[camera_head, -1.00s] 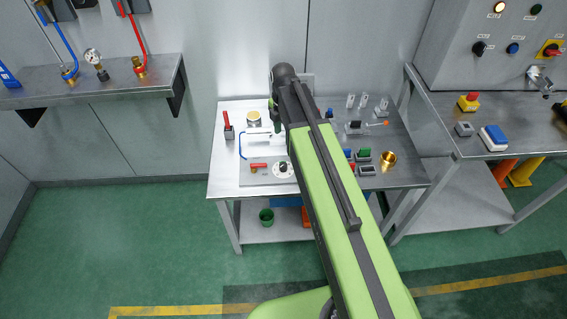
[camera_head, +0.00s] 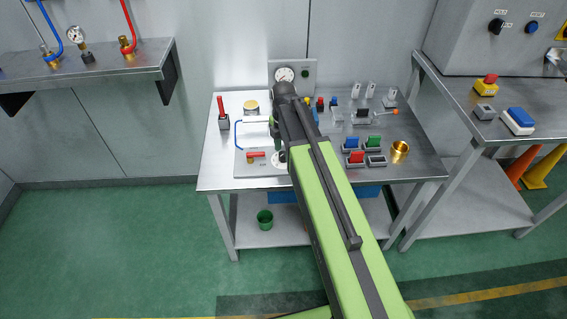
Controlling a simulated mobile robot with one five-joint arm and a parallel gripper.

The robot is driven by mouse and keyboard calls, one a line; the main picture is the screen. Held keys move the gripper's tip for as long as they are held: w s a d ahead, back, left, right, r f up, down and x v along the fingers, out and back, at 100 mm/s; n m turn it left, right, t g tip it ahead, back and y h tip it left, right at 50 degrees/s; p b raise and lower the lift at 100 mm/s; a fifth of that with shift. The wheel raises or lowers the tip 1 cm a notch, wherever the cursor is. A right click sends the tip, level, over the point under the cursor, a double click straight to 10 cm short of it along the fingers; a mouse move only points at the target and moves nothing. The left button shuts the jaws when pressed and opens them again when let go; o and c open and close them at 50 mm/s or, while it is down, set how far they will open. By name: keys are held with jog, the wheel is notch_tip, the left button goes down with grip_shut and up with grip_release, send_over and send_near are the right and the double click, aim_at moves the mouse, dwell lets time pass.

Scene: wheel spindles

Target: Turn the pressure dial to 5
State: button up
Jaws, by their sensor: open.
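A round white dial (camera_head: 275,160) with a dark centre sits on the pale plate at the front left of the steel table (camera_head: 215,168). My arm covers its right edge, and its numbers and pointer are too small to read. A round white-faced gauge (camera_head: 285,74) is on the grey panel behind the table; its reading is also too small to tell. My gripper (camera_head: 277,138) is open, points down above the plate, and appears just behind the dial in the picture. Its fingertips are small and partly hidden by my arm. I cannot tell whether it touches anything.
A red-handled valve (camera_head: 256,155) lies left of the dial, near a blue bent pipe (camera_head: 238,133). A red lever (camera_head: 221,108) stands at the table's left. Coloured switch blocks (camera_head: 374,142) and a brass cup (camera_head: 400,149) are on the right.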

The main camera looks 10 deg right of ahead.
jog(key=shift+f, duration=0.7)
jog(key=shift+r, duration=0.1)
grip_shut()
jog(key=shift+m, duration=0.3)
